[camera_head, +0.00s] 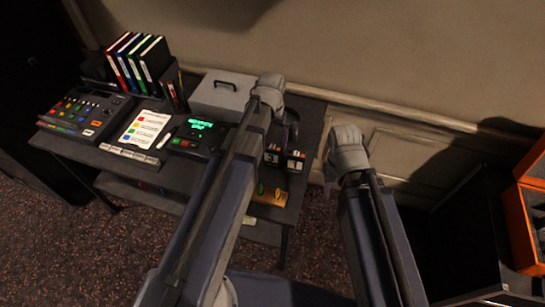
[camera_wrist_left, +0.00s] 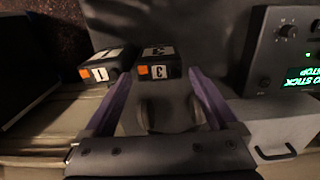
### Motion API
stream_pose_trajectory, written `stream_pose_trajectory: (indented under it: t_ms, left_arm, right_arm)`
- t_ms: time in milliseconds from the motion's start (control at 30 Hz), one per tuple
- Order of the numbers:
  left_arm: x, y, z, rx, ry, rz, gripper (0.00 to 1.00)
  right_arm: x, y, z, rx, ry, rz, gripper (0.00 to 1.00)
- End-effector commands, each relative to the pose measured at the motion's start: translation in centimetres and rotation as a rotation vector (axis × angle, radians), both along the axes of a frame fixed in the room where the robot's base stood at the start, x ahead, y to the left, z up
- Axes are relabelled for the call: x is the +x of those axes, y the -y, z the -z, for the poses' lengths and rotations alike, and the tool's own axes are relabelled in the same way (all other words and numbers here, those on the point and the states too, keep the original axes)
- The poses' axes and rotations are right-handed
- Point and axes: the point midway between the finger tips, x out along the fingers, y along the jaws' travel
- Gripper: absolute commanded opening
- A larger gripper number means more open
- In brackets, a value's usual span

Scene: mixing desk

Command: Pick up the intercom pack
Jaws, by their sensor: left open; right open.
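Two small black packs with white and orange labels stand side by side on the desk. The left wrist view shows the pack marked 3 (camera_wrist_left: 158,62) ahead, between the lines of my left fingers, and the pack marked 1 (camera_wrist_left: 104,68) to its left. In the head view the packs (camera_head: 294,160) sit at the desk's right part, partly hidden by my left arm. My left gripper (camera_wrist_left: 160,74) is open and empty, its purple fingertips close to pack 3. My right gripper (camera_head: 329,178) is open, right of the desk, mostly hidden by its wrist.
A device with a green display (camera_head: 197,136), a coloured-label sheet (camera_head: 146,130), a mixing console (camera_head: 87,114) and several binders (camera_head: 137,62) fill the left. An orange case (camera_head: 532,215) is at the far right.

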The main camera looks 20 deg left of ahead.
Motion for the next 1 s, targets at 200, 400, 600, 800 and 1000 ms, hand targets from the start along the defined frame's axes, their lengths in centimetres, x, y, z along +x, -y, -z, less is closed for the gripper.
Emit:
stream_pose_trajectory:
  t_ms: [200, 400, 600, 800, 1000]
  left_arm:
    - [0.3, 0.1, 2.6, 0.000, 0.000, 0.000, 0.93]
    - [0.3, 0.2, 4.9, 0.000, 0.000, 0.000, 0.93]
    - [0.3, 0.2, 5.0, 0.000, 0.000, 0.000, 0.93]
    - [0.3, 0.2, 4.9, 0.000, 0.000, 0.000, 0.83]
    - [0.3, 0.2, 4.9, 0.000, 0.000, 0.000, 0.61]
  right_arm:
    - [0.0, 0.0, 2.6, 0.000, 0.000, 0.000, 0.50]
    - [0.0, 0.0, 4.9, 0.000, 0.000, 0.000, 0.50]
    - [0.0, 0.0, 5.0, 0.000, 0.000, 0.000, 0.50]
    - [0.0, 0.0, 4.9, 0.000, 0.000, 0.000, 0.50]
    - [0.0, 0.0, 4.9, 0.000, 0.000, 0.000, 0.50]
